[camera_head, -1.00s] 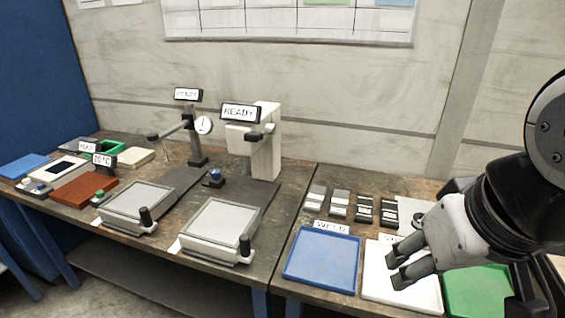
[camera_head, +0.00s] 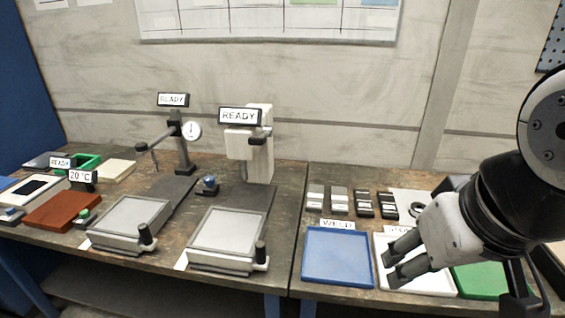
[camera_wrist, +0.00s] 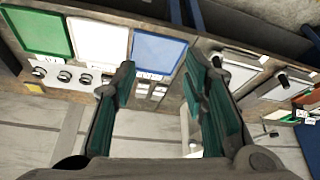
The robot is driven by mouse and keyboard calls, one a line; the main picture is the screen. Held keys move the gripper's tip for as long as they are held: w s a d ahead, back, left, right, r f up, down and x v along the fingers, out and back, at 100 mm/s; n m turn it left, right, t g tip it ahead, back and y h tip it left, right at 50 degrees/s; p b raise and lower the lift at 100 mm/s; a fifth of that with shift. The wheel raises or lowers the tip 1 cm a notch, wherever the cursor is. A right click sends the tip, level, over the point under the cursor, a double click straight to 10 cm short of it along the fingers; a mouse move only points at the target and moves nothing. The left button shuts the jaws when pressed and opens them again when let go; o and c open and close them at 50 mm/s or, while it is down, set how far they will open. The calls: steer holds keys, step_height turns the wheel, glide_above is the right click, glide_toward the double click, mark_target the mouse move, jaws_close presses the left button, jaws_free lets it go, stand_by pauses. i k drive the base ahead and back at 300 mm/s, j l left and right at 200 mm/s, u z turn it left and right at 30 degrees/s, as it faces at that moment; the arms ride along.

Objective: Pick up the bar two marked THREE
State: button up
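Several small bars stand in a row behind the trays on the right bench: two pale ones (camera_head: 315,198) (camera_head: 339,200) and two dark ones with white labels (camera_head: 364,204) (camera_head: 388,205). Their labels are too small to read, so I cannot tell which is marked THREE. In the wrist view the pale bars (camera_wrist: 151,89) show between my fingers, well beyond them. My gripper (camera_head: 393,262) is open and empty, and in the head view it appears in front of the white tray (camera_head: 446,283). In the wrist view its two fingers (camera_wrist: 160,83) are wide apart.
A blue tray (camera_head: 337,257) signed WELD and a green tray (camera_head: 482,281) flank the white one. To the left stand two instruments with READY signs (camera_head: 239,116) (camera_head: 172,100) and pale plates in front. A brown-red block (camera_head: 62,210) lies further left.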

mark_target(315, 197)
steer(key=i+j+z, duration=0.3)
steer(key=j, duration=0.3)
steer(key=i+j+z, duration=0.15)
steer(key=j, duration=0.2)
steer(key=i+j+z, duration=0.15)
steer(key=j, duration=0.2)
steer(key=i+j+z, duration=0.15)
steer(key=j, duration=0.2)
steer(key=i+j+z, duration=0.1)
steer(key=j, duration=0.25)
